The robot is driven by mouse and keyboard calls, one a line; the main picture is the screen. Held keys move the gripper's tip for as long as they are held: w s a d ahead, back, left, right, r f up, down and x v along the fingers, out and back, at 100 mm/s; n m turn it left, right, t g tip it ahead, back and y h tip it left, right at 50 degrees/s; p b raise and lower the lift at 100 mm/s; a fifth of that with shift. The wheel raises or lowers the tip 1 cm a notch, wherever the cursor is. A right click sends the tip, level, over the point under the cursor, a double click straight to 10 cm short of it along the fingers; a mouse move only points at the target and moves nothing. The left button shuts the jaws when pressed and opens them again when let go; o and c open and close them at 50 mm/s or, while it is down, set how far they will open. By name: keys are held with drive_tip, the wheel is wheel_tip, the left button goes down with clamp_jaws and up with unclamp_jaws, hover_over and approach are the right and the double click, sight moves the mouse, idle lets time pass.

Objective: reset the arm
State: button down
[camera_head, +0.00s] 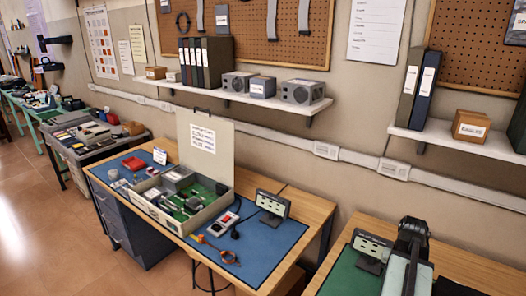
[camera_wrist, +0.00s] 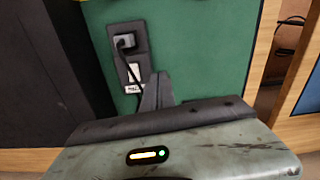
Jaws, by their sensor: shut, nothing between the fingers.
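In the wrist view my gripper (camera_wrist: 158,78) shows as two grey fingers close together, with nothing held between them. They lie over a green mat (camera_wrist: 200,45), below a dark panel (camera_wrist: 127,55) with a small grey block and a black cable. In the head view part of my arm (camera_head: 408,262) rises at the lower right, over a bench with a green mat (camera_head: 345,276). My fingertips cannot be made out in the head view.
A grey sign-like device (camera_head: 370,248) stands left of my arm. The neighbouring bench has a blue mat (camera_head: 262,261), an open case (camera_head: 165,215) of electronics and another small display (camera_head: 272,206). Wall shelves hold binders and boxes. Brown floor (camera_head: 40,235) is clear at the left.

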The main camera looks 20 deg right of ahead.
drive_tip(key=w+a+n, duration=0.3)
drive_tip(key=w+a, duration=0.8)
drive_tip(key=a, duration=0.1)
drive_tip(key=w+a+n, duration=0.3)
drive_tip(key=a, duration=1.2)
drive_tip(key=w+a+n, duration=0.3)
drive_tip(key=a, duration=1.2)
drive_tip(key=shift+a+n, duration=0.3)
drive_tip(key=shift+a, duration=0.1)
